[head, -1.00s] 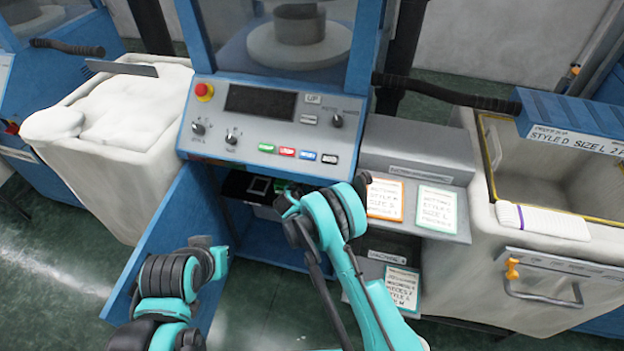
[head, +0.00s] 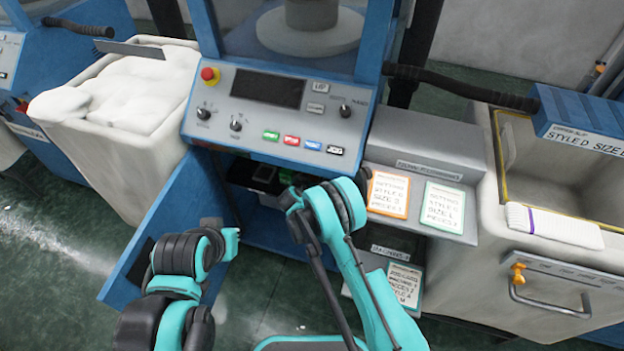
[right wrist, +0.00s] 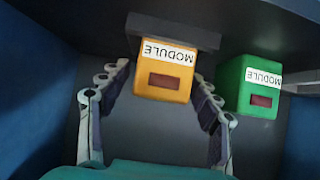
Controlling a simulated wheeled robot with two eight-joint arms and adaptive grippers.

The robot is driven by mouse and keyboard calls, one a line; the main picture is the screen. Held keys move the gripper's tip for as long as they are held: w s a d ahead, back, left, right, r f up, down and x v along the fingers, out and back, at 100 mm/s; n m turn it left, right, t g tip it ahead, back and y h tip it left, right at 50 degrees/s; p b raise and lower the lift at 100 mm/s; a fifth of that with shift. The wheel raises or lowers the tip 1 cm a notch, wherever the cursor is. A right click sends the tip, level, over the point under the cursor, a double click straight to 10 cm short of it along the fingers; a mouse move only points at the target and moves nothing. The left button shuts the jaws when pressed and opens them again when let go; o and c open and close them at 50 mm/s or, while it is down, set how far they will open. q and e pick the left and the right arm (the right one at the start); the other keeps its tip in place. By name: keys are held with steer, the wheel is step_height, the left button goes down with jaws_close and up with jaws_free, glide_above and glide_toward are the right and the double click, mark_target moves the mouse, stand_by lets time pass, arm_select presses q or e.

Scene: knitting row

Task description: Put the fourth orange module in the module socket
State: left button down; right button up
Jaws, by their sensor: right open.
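In the right wrist view an orange module (right wrist: 163,77) with an upside-down white MODULE label and a dark red window sits against a dark grey bar. My right gripper (right wrist: 158,88) is open, with one finger on each side of the orange module and gaps visible between. A green module (right wrist: 250,87) is just right of the right-hand finger. In the head view my right arm reaches into the open compartment under the control panel, and its fingertips are hidden there. My left arm is at the lower left; its fingers cannot be made out. I cannot tell which part is the socket.
The blue cabinet door (head: 150,232) stands open at left. The control panel (head: 270,115) overhangs the compartment. A grey shelf with cards (head: 443,207) is at right, beside a pale bin (head: 545,262). A bin of white fabric (head: 115,100) stands at left.

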steer(key=shift+s+a+r, duration=0.1)
steer(key=shift+s+r, duration=0.05)
steer(key=shift+r, duration=0.1)
steer(key=p+v, duration=0.3)
steer(key=v, duration=0.8)
steer(key=shift+s+p, duration=0.3)
steer(key=shift+p, duration=0.05)
steer(key=shift+a+r, duration=0.1)
